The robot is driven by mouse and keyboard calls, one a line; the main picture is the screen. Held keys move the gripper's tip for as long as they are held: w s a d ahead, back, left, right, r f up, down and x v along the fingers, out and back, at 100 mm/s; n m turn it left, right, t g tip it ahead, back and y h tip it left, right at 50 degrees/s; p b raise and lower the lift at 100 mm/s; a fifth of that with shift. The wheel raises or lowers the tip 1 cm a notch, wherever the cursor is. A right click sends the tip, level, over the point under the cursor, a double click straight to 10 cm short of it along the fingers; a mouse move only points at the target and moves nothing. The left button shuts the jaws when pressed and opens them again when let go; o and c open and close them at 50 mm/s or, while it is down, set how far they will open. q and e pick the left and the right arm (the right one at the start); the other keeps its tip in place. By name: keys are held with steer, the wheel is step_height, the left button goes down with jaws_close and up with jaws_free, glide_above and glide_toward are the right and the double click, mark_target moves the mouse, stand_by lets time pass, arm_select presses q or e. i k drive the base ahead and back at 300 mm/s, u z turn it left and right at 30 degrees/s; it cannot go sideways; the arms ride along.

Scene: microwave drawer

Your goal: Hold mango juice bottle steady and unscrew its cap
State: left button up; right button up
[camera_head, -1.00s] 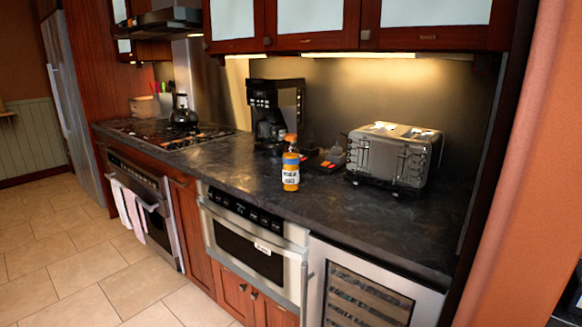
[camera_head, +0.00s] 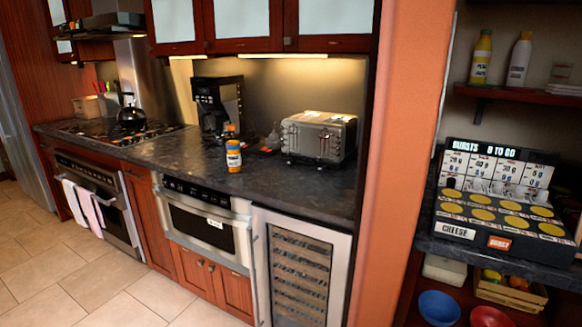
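A small orange-yellow bottle (camera_head: 234,157) with a blue band and a white label stands upright on the dark countertop (camera_head: 190,160), in front of the coffee maker. Its label is too small to read. I cannot tell from the labels which bottle holds mango juice. Neither of my grippers is in view.
A silver toaster (camera_head: 318,137) stands right of the counter bottle, and a black coffee maker (camera_head: 216,105) behind it. An orange wall (camera_head: 405,160) divides the counter from shelves holding a white bottle (camera_head: 519,60) and a burst-cheese display (camera_head: 500,205). The tiled floor (camera_head: 110,285) is clear.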

mark_target(233, 147)
steer(key=z, duration=0.3)
steer(key=k, duration=0.4)
steer(key=u, duration=1.25)
steer(key=i, duration=2.3)
steer(key=z, duration=1.05)
